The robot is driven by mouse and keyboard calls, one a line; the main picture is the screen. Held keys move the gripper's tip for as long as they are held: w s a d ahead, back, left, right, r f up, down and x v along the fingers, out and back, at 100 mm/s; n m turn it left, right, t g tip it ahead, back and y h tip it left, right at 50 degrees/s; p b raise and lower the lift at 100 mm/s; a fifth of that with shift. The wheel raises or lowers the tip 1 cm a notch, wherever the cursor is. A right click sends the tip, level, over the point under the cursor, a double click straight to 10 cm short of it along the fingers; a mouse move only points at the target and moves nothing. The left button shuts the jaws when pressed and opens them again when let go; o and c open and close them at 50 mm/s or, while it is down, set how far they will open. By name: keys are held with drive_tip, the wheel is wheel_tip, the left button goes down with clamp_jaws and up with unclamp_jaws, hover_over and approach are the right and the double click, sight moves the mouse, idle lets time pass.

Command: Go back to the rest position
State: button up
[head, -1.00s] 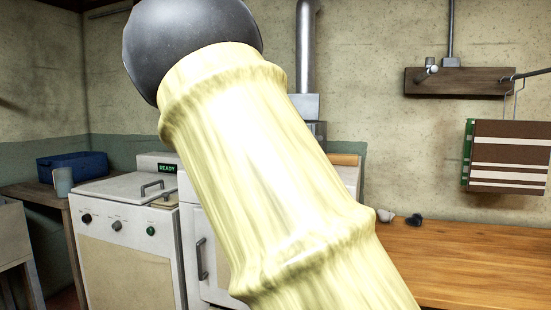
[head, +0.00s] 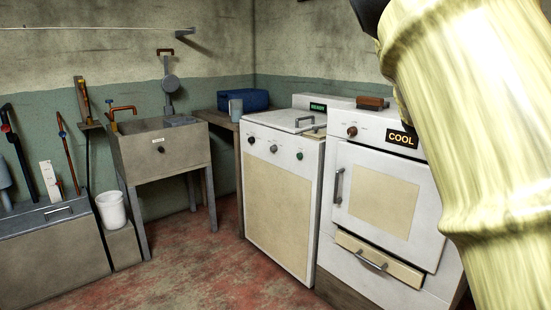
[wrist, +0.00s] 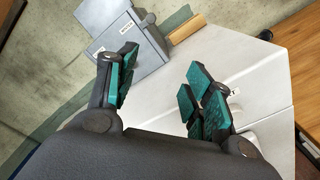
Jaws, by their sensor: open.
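My gripper (wrist: 165,92) shows in the wrist view with its green-padded fingers spread apart and nothing between them. It is above a white appliance top (wrist: 250,70), with a grey box (wrist: 130,50) beyond the fingers. In the head view my pale yellow arm fills the right side, and the gripper itself is out of that picture.
A white oven (head: 385,195) marked COOL has its lower drawer (head: 375,262) slightly out. Left of it are a white machine (head: 280,200) marked READY, a sink (head: 160,150) and a white bucket (head: 112,210). The red floor (head: 190,260) in front is clear.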

drive_tip(key=s+a+f+m+g+y, duration=0.1)
drive_tip(key=s+f+g+y, duration=0.15)
drive_tip(key=f, duration=1.25)
drive_tip(key=s+a+f+m+g+y, duration=0.1)
drive_tip(key=s+f+g+y, duration=0.2)
drive_tip(key=f, duration=1.3)
drive_tip(key=s+a+f+m+g+y, duration=0.2)
drive_tip(key=s+a+f, duration=0.3)
drive_tip(key=s+f, duration=0.45)
drive_tip(key=s+a+f+m+g+y, duration=0.15)
drive_tip(key=s+a+f, duration=0.4)
drive_tip(key=f, duration=0.75)
drive_tip(key=s+a+f+m+g+y, duration=0.1)
drive_tip(key=s+a+f+m+y, duration=0.2)
drive_tip(key=s+f, duration=0.65)
drive_tip(key=s+a+f+m+g+y, duration=0.1)
drive_tip(key=s+a+f+m, duration=0.3)
drive_tip(key=s, duration=0.6)
drive_tip(key=s+a+f+m, duration=0.1)
drive_tip(key=s+a+f, duration=0.35)
drive_tip(key=s, duration=0.55)
drive_tip(key=s+a+f+m+g+y, duration=0.1)
drive_tip(key=s+a+f+m, duration=0.3)
drive_tip(key=s, duration=0.6)
wheel_tip(320, 180, up, 19)
drive_tip(key=n+p, duration=0.1)
drive_tip(key=p, duration=1.9)
drive_tip(key=shift+w, duration=0.4)
